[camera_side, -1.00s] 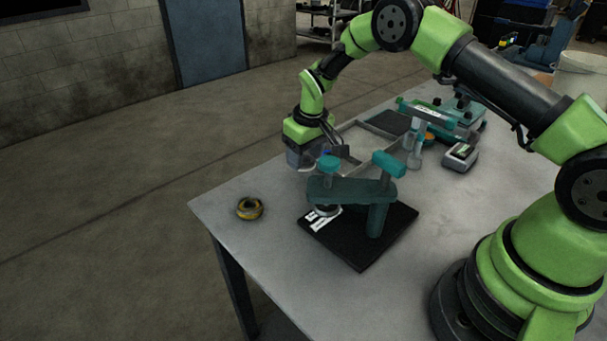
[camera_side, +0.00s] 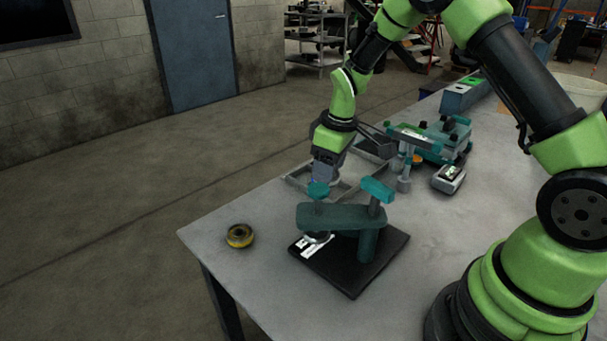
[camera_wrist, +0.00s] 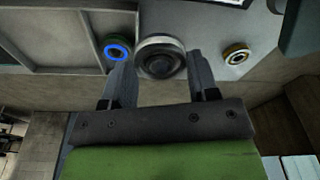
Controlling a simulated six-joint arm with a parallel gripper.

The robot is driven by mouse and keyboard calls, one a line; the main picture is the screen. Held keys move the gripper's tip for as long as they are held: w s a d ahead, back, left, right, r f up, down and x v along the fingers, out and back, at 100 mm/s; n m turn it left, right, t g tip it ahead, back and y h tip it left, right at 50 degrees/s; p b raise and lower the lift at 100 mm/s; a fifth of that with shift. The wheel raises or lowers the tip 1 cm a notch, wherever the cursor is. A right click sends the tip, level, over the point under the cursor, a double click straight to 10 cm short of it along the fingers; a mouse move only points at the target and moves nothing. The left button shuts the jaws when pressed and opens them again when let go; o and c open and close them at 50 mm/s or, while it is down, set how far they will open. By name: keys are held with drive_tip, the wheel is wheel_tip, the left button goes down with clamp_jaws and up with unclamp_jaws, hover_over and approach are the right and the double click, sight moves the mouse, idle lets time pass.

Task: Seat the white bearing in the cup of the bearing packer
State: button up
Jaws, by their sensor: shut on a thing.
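The bearing packer (camera_side: 345,217) is a teal press on a black base plate, with a knob at each end of its arm. Its cup (camera_side: 316,238) shows only partly under the left end of that arm. My gripper (camera_side: 326,172) is behind and above the packer's left knob. In the wrist view my gripper (camera_wrist: 160,68) is shut on the white bearing (camera_wrist: 160,44), a pale ring with a dark centre held between the fingertips. The bearing cannot be made out in the side view.
A yellow bearing (camera_side: 239,236) lies near the table's left edge. Teal equipment (camera_side: 436,143) and a small grey device (camera_side: 449,178) stand at the back right. The table left of the packer is mostly clear.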

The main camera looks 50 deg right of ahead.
drive_tip(key=s+r+n, duration=0.2)
drive_tip(key=s, duration=0.5)
drive_tip(key=shift+w+d+f, duration=0.1)
drive_tip(key=shift+d+f, duration=0.1)
drive_tip(key=shift+f, duration=1.3)
drive_tip(key=shift+d+f, duration=0.15)
drive_tip(key=shift+f, duration=1.3)
drive_tip(key=shift+f, duration=0.25)
drive_tip(key=shift+f, duration=0.5)
drive_tip(key=shift+f, duration=0.1)
drive_tip(key=o, duration=1.2)
drive_tip(key=shift+o, duration=0.2)
